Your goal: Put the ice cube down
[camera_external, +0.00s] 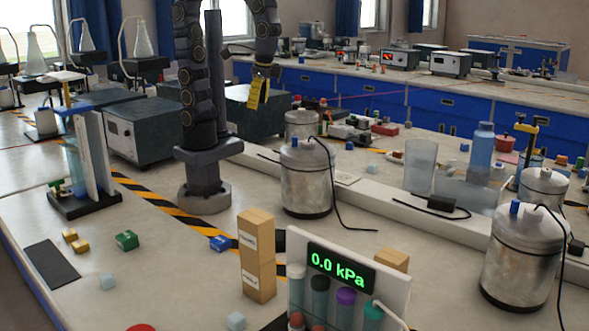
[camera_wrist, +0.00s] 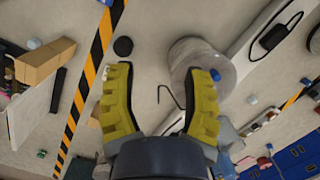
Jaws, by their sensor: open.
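Several small pale-blue cubes that look like ice cubes lie on the bench. In the external view one ice cube (camera_external: 108,281) is at the front left, another (camera_external: 236,321) at the bottom edge, and a third (camera_external: 371,168) right of the metal vessel. A small pale cube (camera_wrist: 252,99) shows in the wrist view right of the vessel; I cannot tell which it is. My gripper (camera_external: 258,92) hangs high above the bench, behind the metal vessel. In the wrist view my gripper (camera_wrist: 162,72) has its yellow fingers spread wide, with no object between them.
A metal vessel (camera_external: 307,185) with a black cable stands mid-bench. A second one (camera_external: 523,262) is at the right. Stacked cardboard boxes (camera_external: 257,255) and a pressure display (camera_external: 340,267) with tubes stand in front. Bare bench shows around the striped tape (camera_wrist: 85,90).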

